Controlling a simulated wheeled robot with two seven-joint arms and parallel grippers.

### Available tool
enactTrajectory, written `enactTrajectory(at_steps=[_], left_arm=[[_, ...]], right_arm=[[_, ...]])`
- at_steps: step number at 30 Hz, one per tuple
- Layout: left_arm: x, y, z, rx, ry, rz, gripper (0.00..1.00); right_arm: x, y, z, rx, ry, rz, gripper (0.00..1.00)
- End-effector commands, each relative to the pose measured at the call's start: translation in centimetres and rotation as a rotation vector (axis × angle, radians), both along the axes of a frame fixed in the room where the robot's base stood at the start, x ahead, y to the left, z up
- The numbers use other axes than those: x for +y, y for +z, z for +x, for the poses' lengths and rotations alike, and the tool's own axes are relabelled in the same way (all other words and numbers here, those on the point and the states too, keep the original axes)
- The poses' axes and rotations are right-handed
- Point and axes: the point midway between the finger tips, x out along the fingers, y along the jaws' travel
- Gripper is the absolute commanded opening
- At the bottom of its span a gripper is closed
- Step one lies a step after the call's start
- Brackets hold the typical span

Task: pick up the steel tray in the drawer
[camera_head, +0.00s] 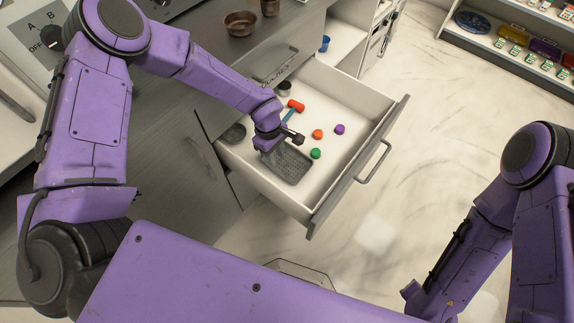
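The steel tray (293,167) is a grey, shallow, perforated-looking rectangle lying in the near part of the open drawer (374,138). My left gripper (283,146) reaches into the drawer from the upper left. It is over the tray's far edge and hides part of it. Its dark fingers look spread apart with nothing between them. I cannot tell whether they touch the tray. My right arm is at the lower right, with its gripper out of view.
The drawer also holds a red-headed hammer (295,107), a metal cup (284,89), and orange (318,133), purple (340,129) and green (316,153) pieces. A brown bowl (240,23) stands on the counter. The floor right of the drawer is clear.

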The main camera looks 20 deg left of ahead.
Motion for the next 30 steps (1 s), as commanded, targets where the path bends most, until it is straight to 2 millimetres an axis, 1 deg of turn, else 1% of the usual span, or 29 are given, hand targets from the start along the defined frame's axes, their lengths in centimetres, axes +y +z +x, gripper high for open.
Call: enactTrajectory(at_steps=[1,5,8,12,15,18,23,26,27,30], left_arm=[[0.0,-0.8,0.0,0.000,0.000,0.000,0.33],[-0.1,-2.1,-0.1,0.003,0.000,0.002,0.33],[-0.2,-3.5,-0.2,0.003,-0.002,0.002,0.33],[0.1,-6.0,-0.4,0.003,-0.003,0.003,0.33],[-0.1,-7.5,-0.4,0.001,-0.004,0.001,0.33],[-0.1,-8.1,-0.3,0.000,-0.002,0.000,0.33],[-0.1,-8.0,-0.3,0.000,-0.002,0.000,0.33],[-0.1,-8.0,-0.3,0.000,-0.002,0.000,0.04],[-0.1,-8.0,-0.3,0.000,-0.002,0.000,0.00],[-0.1,-8.0,-0.3,0.000,-0.002,0.000,0.00]], right_arm=[[0.0,-0.7,0.0,0.000,0.000,0.000,0.43],[0.0,-0.5,0.0,0.000,0.000,0.000,0.43],[0.0,-0.3,0.0,0.000,0.000,0.000,0.43],[0.0,0.2,0.0,0.000,0.000,0.000,0.43],[0.0,0.0,0.0,0.000,0.000,0.000,0.43],[0.0,0.1,0.0,0.000,0.000,0.000,0.43],[0.0,0.0,0.0,0.000,0.000,0.000,0.43],[0.0,0.0,0.0,0.000,0.000,0.000,0.43],[0.0,0.0,0.0,0.000,0.000,0.000,0.43],[0.0,0.0,0.0,0.000,0.000,0.000,0.43]])
